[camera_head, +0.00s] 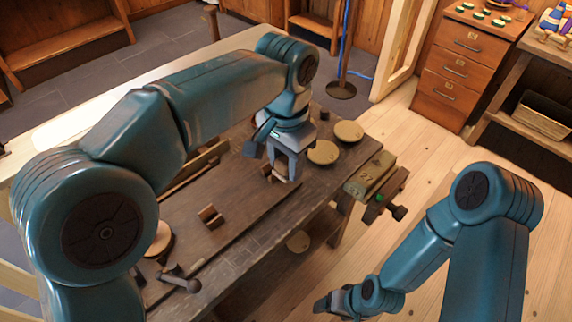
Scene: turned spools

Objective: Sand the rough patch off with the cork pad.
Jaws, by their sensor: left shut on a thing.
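My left gripper (281,168) reaches down over the dark wooden workbench (235,238). It is shut on a small tan-brown block (277,175) at the bench top; this looks like the cork pad, though the fingers hide most of it. I cannot make out the rough patch, and I cannot tell whether the block touches the wood. A small brown notched block (211,217) lies on the bench to the left of the gripper. My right gripper (328,304) is low, off the bench's right side, and too small and dark to read.
Two round tan discs (348,131) (322,153) lie at the bench's far right, near a vise (372,180). Another disc (158,239) and a dark-handled tool (179,281) lie at the near left. A drawer cabinet (466,58) stands back right. The floor between is clear.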

